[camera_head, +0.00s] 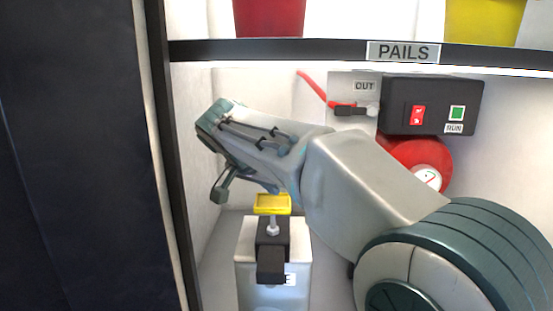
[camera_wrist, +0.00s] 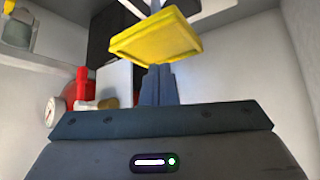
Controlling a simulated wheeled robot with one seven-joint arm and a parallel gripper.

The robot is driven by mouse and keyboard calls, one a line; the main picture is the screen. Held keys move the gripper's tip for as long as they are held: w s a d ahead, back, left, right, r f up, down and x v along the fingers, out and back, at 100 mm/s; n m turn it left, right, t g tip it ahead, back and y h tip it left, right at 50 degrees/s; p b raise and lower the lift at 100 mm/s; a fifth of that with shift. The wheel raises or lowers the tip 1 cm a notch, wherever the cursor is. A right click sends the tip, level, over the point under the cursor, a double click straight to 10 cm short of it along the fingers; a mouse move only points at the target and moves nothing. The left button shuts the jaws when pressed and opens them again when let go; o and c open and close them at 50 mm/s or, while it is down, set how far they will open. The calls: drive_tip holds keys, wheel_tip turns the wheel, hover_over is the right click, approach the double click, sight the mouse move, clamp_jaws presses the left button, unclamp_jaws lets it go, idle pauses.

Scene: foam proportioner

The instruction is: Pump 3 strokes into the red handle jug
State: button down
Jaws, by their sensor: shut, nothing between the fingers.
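The pump (camera_head: 272,235) has a yellow push pad (camera_head: 272,204) on a metal stem over a black block with a spout, on a light metal body. My gripper (camera_head: 220,190) is shut and empty, just left of and above the pad in the head view. In the wrist view, the shut fingers (camera_wrist: 160,78) stand close to the yellow pad (camera_wrist: 155,38), which covers their tips. I cannot tell whether they touch. I cannot make out a jug with a red handle in either view; the label on the pump is partly hidden.
A shelf edge marked PAILS (camera_head: 402,52) runs above, with a red pail (camera_head: 269,17) and a yellow pail (camera_head: 484,22). Behind my arm are an OUT plate with a red lever (camera_head: 313,88), a black switch box (camera_head: 430,105) and a red round part with a gauge (camera_head: 428,178). A dark panel (camera_head: 75,160) stands at left.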

drive_tip(key=shift+r+p, duration=1.6)
drive_tip(key=shift+r, duration=0.45)
